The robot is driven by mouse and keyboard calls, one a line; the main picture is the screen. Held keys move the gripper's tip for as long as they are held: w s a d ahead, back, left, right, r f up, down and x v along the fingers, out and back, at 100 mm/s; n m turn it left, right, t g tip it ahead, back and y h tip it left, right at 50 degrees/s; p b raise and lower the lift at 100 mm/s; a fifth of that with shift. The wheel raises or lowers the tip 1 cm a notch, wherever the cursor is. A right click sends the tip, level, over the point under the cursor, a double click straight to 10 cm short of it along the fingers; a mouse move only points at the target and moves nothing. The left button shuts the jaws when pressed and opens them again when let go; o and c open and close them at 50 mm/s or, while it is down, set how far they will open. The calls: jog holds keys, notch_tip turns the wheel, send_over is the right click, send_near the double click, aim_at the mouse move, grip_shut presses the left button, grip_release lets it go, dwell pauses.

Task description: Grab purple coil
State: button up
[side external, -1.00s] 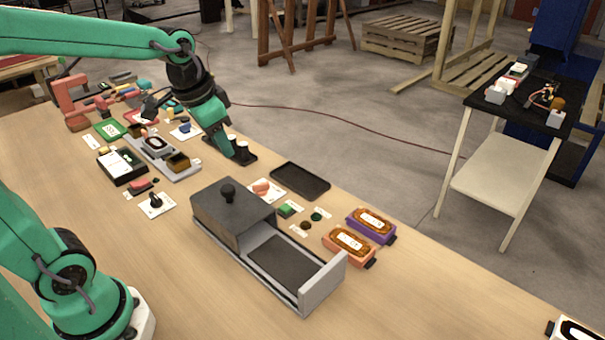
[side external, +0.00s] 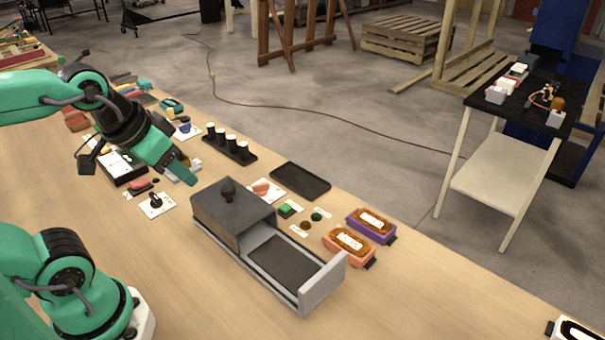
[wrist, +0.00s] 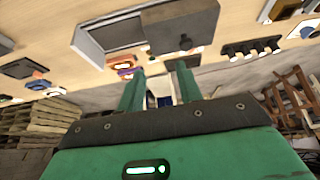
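The purple coil (side external: 371,226) is a purple block with an amber top and white label, lying on the table right of the grey drawer box. It appears small in the wrist view (wrist: 128,73), left of the fingers. An orange coil (side external: 349,246) lies close in front of it. My gripper (side external: 188,178) is in the air left of the grey box, well away from both coils. In the wrist view my gripper (wrist: 159,70) has its fingers apart with nothing visibly held between them.
The grey box (side external: 228,207) with its open drawer (side external: 325,290) stands between my gripper and the coils. A black tray (side external: 300,181) and a rack of black cylinders (side external: 230,145) line the far edge. The table's front right is mostly clear.

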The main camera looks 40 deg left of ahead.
dwell(0.4)
jog(key=o, duration=1)
jog(key=shift+c, duration=0.2)
jog(key=shift+w, duration=0.1)
